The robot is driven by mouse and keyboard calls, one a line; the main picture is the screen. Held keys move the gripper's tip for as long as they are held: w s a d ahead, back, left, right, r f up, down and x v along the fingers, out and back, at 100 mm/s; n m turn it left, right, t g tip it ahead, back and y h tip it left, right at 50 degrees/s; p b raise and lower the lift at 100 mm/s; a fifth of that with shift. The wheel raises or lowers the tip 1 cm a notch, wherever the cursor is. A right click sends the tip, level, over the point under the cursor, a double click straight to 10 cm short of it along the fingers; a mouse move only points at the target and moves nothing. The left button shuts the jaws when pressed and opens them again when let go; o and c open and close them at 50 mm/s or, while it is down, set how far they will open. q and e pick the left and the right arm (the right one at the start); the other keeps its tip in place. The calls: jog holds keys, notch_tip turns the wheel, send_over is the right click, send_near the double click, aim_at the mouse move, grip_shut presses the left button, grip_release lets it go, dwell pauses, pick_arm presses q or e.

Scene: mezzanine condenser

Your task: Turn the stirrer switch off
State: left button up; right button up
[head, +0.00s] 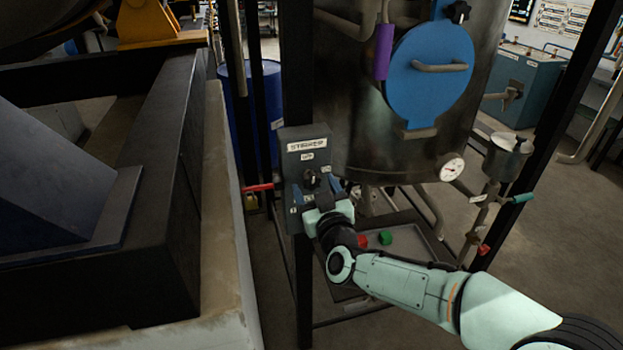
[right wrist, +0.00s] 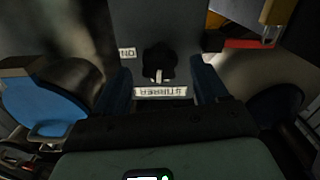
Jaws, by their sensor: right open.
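The stirrer switch is a black rotary knob (head: 311,180) on a grey control box (head: 291,160) marked STIRRER. In the right wrist view the knob (right wrist: 160,63) has a white mark pointing toward the upside-down STIRRER label (right wrist: 160,92). An ON label (right wrist: 127,53) sits to one side of it. My right gripper (head: 325,193) is at the box, just below and right of the knob in the head view. In the right wrist view its open fingers (right wrist: 162,80) stand on either side of the knob, with visible gaps. My left gripper is not in view.
A steel tank (head: 350,130) with a blue hatch (head: 430,85) stands behind and right of the box. A black post carries the box. A red lever (head: 258,187) sticks out left of it. A tray (head: 405,232) with red and green items is below.

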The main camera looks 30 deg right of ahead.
aim_at(313, 183)
jog(key=shift+x, duration=1.6)
jog(key=c, duration=1.1)
jog(key=shift+o, duration=0.2)
jog(key=shift+r+n+p, duration=0.1)
jog(key=shift+n+p, duration=0.35)
jog(key=shift+n, duration=0.25)
